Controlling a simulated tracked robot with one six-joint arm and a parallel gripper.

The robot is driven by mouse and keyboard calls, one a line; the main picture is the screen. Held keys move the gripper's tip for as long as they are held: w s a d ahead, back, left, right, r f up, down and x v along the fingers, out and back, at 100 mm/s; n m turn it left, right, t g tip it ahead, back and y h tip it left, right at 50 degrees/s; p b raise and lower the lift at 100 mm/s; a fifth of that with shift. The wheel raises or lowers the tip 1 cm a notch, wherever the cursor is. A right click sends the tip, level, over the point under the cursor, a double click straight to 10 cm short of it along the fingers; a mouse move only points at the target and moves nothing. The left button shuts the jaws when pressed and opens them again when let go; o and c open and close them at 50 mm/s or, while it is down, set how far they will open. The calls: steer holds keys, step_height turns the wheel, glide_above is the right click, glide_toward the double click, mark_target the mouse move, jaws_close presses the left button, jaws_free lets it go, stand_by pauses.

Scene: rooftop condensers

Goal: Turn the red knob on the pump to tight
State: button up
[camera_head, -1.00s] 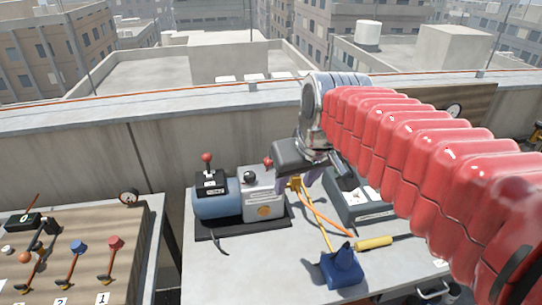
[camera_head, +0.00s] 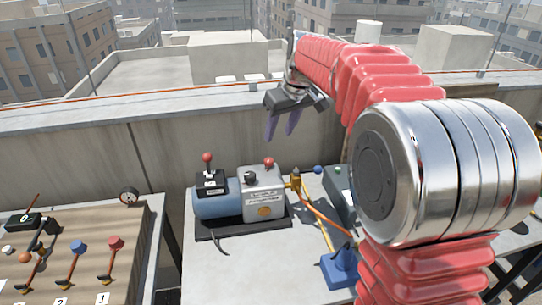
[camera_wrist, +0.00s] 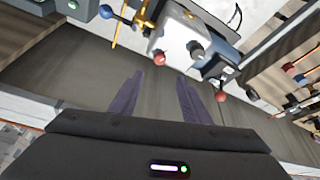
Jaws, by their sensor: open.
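The pump (camera_head: 222,205) stands on a black base on the grey table, with a blue cylinder and a pale box. Its red knob (camera_head: 268,162) is on top of the box at the rear; it also shows in the wrist view (camera_wrist: 159,59). A black knob (camera_head: 250,178) sits beside it, and a red-balled lever (camera_head: 207,157) stands on the cylinder. My gripper (camera_head: 281,133) is open and empty, its purple fingers pointing down above and apart from the red knob. In the wrist view the knob lies just beyond the fingertips (camera_wrist: 166,79).
Brass fittings (camera_head: 295,182), orange and yellow hoses and a blue block (camera_head: 340,272) are right of the pump. A lever panel (camera_head: 70,260) stands at the left. A concrete parapet (camera_head: 90,165) runs behind. My arm hides much of the table's right side.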

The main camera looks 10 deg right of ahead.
mark_target(270, 160)
steer(key=shift+w+f, duration=0.1)
stand_by(0.3)
steer(key=x, duration=1.3)
steer(key=shift+w+f, duration=0.2)
steer(key=shift+f, duration=0.1)
steer(key=shift+c, duration=0.6)
steer(key=c, duration=0.9)
steer(key=shift+d, duration=0.2)
steer(key=shift+a, duration=0.1)
